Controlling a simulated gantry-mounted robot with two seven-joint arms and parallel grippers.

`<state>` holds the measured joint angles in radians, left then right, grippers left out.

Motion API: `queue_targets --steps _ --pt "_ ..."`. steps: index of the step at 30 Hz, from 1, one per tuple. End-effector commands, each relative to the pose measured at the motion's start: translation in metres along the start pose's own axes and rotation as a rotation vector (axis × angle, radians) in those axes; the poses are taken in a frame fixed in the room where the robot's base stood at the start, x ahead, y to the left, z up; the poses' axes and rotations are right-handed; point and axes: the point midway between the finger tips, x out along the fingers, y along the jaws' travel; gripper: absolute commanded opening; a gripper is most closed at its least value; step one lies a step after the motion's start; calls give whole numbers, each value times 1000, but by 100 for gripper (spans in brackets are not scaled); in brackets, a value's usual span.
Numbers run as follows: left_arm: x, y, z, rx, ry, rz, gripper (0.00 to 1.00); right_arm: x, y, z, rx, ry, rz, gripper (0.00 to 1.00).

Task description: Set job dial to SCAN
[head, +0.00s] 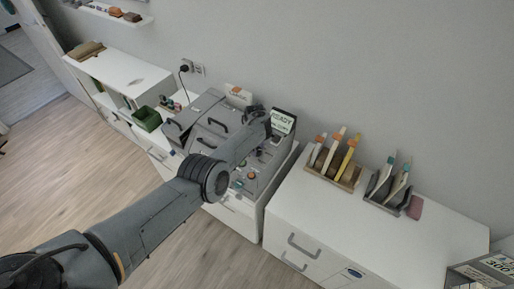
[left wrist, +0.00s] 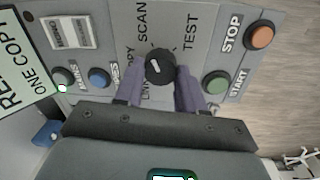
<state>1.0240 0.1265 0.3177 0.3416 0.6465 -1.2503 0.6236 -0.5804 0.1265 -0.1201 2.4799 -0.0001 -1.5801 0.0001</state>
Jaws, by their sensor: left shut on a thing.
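The job dial (left wrist: 160,68) is a round black knob with a short white mark, on a grey control panel (left wrist: 112,42). SCAN and TEST are printed beyond it; COPY and another label, partly covered, lie to its left. The white mark sits slantwise on the left part of the knob; I cannot tell which label it points to. My left gripper (left wrist: 161,80) is shut on the dial, with a purple finger on each side. In the head view my left arm reaches over the grey copier (head: 208,118) and hides the dial. My right gripper is not in view.
A READY display (head: 283,122) stands behind the panel. File holders (head: 349,177) stand on the white cabinet at right, its front top clear.

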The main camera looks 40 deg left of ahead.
Motion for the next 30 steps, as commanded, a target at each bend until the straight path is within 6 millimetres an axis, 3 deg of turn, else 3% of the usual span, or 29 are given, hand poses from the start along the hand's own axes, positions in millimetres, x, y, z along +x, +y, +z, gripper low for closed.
queue_targets --steps 8,9,13,23,30 --pt "0 0 0 1 1 0 8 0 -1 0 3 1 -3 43" --pt "0 0 0 1 1 0 45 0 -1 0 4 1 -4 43" --pt "0 0 0 1 0 0 64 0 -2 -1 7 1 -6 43" --pt "-2 0 0 1 0 0 64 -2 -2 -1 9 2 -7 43" --pt "-31 1 0 1 1 2 64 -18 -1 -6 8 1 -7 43"
